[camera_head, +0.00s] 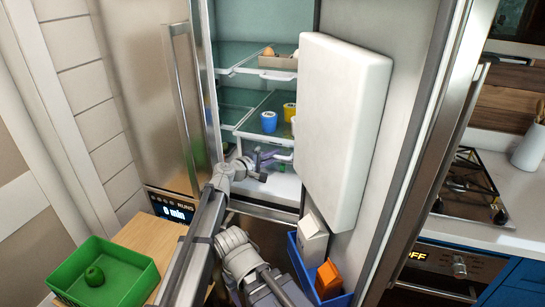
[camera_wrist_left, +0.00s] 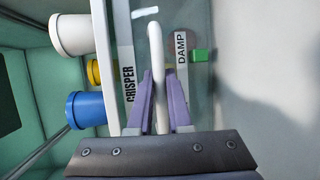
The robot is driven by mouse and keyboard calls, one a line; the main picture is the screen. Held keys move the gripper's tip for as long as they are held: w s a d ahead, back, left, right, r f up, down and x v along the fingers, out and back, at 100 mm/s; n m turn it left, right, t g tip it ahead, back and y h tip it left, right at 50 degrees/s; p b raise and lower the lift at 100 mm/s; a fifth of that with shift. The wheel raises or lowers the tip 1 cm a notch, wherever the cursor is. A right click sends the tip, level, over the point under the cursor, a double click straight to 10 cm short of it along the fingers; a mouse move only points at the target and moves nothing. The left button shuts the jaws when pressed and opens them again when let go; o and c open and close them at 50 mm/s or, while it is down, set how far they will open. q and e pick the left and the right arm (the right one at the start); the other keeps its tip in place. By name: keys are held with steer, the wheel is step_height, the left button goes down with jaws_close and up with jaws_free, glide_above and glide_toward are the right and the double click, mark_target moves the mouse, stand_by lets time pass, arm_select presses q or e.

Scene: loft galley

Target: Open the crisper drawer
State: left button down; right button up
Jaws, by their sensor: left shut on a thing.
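The crisper drawer (camera_wrist_left: 181,95) fills the middle of the left wrist view. It has a clear front, a strip reading DAMP and a pale bar handle (camera_wrist_left: 156,45). A strip reading CRISPER (camera_wrist_left: 128,85) runs alongside. My left gripper (camera_wrist_left: 155,85) has its purple fingers on both sides of the handle, shut on it. In the head view, my left gripper (camera_head: 262,158) is inside the fridge, below the shelf with the cups, and the wrist partly hides the drawer. I cannot tell how far out the drawer sits. My right gripper is not in view.
Blue cup (camera_head: 268,121) and yellow cup (camera_head: 289,112) stand on the shelf above. The open fridge door (camera_head: 340,120) is close on the right, with a blue bin (camera_head: 305,278) holding cartons. A green bin (camera_head: 135,290) with a green item sits at lower left.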

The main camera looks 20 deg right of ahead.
arm_select(q)
steer(key=s+a, duration=1)
steer(key=s, duration=0.6)
steer(key=shift+a, duration=0.35)
steer(key=c, duration=1.1)
jaws_free()
steer(key=shift+w, duration=0.1)
steer(key=shift+r, duration=0.1)
